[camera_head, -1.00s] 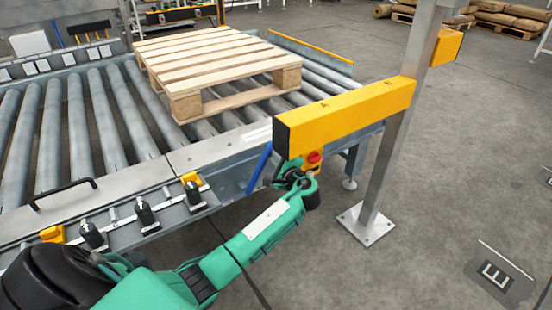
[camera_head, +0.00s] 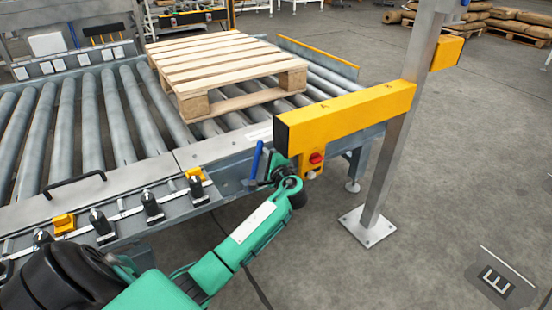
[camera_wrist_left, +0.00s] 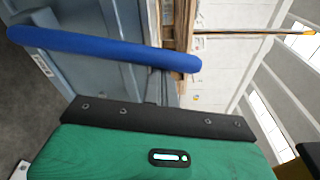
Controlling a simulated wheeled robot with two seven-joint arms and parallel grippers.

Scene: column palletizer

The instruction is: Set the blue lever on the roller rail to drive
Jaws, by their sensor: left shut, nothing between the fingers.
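The blue lever (camera_head: 257,160) stands at the near right corner of the roller rail (camera_head: 222,187), nearly upright with a slight lean to the right. In the left wrist view it is a thick blue bar (camera_wrist_left: 100,47) crossing the upper left. My left gripper (camera_head: 263,182) is shut and empty, close beside the lever's lower end. I cannot tell whether it touches the lever. Its fingertips are small and partly hidden in the head view. My right gripper is not in view.
A yellow beam (camera_head: 345,115) on a grey post (camera_head: 390,150) hangs just right of the lever, with a red button (camera_head: 316,158) below it. A wooden pallet (camera_head: 225,60) lies on the rollers. Black knobs (camera_head: 152,206) line the near edge. Open floor lies to the right.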

